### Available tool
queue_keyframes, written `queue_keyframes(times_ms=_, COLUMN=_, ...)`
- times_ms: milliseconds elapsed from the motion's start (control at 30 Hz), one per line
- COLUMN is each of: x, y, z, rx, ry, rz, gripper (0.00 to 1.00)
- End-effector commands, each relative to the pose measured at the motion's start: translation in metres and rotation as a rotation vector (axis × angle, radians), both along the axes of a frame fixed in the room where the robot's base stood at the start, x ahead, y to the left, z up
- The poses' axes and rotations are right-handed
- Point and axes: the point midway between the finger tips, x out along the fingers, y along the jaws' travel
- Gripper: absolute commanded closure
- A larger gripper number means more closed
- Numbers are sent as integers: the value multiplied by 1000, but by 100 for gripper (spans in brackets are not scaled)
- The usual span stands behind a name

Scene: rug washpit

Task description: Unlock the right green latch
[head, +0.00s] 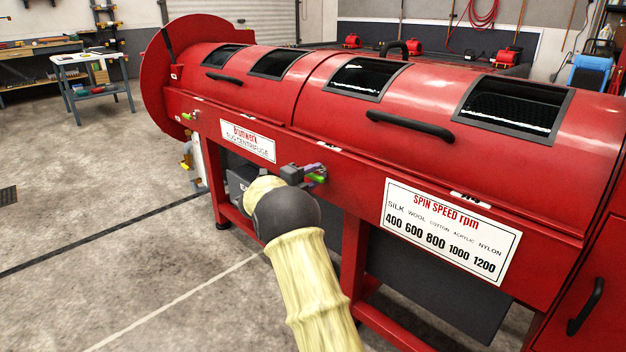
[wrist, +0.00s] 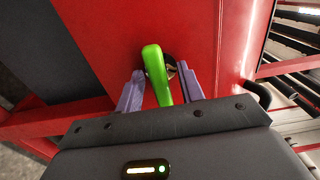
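The right green latch (head: 320,179) is on the red front panel of the rug centrifuge (head: 345,150). In the wrist view the latch handle (wrist: 157,76) is a bright green lever, slightly tilted, on a round dark pivot. My gripper (head: 312,172) is at this latch. Its two purple fingers (wrist: 160,78) stand on either side of the handle, with visible gaps, so it is open around the handle. The left green latch (head: 190,116) is at the far left end of the same panel. My arm hides some of the panel's lower edge.
Black lid handles (head: 410,127) stick out above the panel. A spin speed sign (head: 450,231) is right of the latch. Red frame legs (head: 353,262) stand below. The concrete floor (head: 110,225) at left is open, with a work table (head: 95,80) behind.

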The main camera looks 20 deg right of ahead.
Motion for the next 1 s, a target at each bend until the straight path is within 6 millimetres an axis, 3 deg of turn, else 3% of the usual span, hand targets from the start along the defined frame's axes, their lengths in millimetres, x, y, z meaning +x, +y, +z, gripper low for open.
queue_keyframes(times_ms=133, x=0, y=0, z=0, rx=0, ry=0, rz=0, gripper=62)
queue_keyframes(times_ms=333, x=0, y=0, z=0, rx=0, ry=0, rz=0, gripper=99)
queue_keyframes(times_ms=1000, x=0, y=1, z=5, rx=-45, ry=126, rz=-1, gripper=100)
